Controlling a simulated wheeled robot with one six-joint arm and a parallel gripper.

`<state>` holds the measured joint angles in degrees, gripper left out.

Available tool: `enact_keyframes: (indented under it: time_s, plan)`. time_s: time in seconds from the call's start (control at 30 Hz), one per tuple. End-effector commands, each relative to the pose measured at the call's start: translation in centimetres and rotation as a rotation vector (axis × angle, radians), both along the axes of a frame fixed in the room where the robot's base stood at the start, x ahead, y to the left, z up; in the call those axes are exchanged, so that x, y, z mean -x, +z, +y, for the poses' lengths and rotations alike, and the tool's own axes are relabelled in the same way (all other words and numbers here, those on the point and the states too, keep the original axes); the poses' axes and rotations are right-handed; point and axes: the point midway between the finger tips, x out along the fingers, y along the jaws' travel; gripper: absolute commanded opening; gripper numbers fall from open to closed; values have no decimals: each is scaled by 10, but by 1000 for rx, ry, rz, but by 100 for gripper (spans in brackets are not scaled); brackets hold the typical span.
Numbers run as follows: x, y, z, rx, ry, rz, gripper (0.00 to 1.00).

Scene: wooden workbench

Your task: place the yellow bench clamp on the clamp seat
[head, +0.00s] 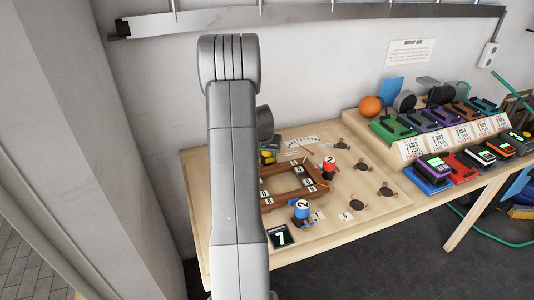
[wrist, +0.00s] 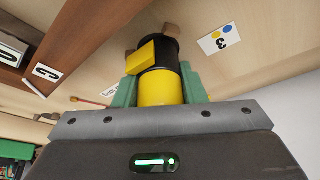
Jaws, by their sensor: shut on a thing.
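The yellow bench clamp (wrist: 160,88), a yellow cylinder with a black band and top and a yellow block on its side, is in the wrist view. My gripper (wrist: 160,94) is shut on it, with a green finger pressed on each side. In the head view a bit of yellow (head: 267,154) shows just right of my arm, which hides the gripper there. Several dark round seats lie on the bench, among them one at the front (head: 357,204) and one at the right (head: 386,191). I cannot tell which is the clamp seat, or the clamp's height above the bench.
A card marked 3 (wrist: 220,39) shows near the held clamp.

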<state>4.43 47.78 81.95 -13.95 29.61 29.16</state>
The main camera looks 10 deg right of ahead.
Motion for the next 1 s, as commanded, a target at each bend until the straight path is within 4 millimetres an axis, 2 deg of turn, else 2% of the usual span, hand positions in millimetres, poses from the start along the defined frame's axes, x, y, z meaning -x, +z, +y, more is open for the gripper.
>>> enact_keyframes:
  time_s: [0.3, 0.33, 0.4, 0.43, 1.0]
  plan:
    - [-1, -3, 0, 0, 0, -3, 5]
    - [0, -2, 0, 0, 0, -2, 43]
    - [0, -2, 0, 0, 0, -1, 57]
    - [0, -2, 0, 0, 0, -1, 59]
    - [0, 1, 0, 0, 0, 0, 59]
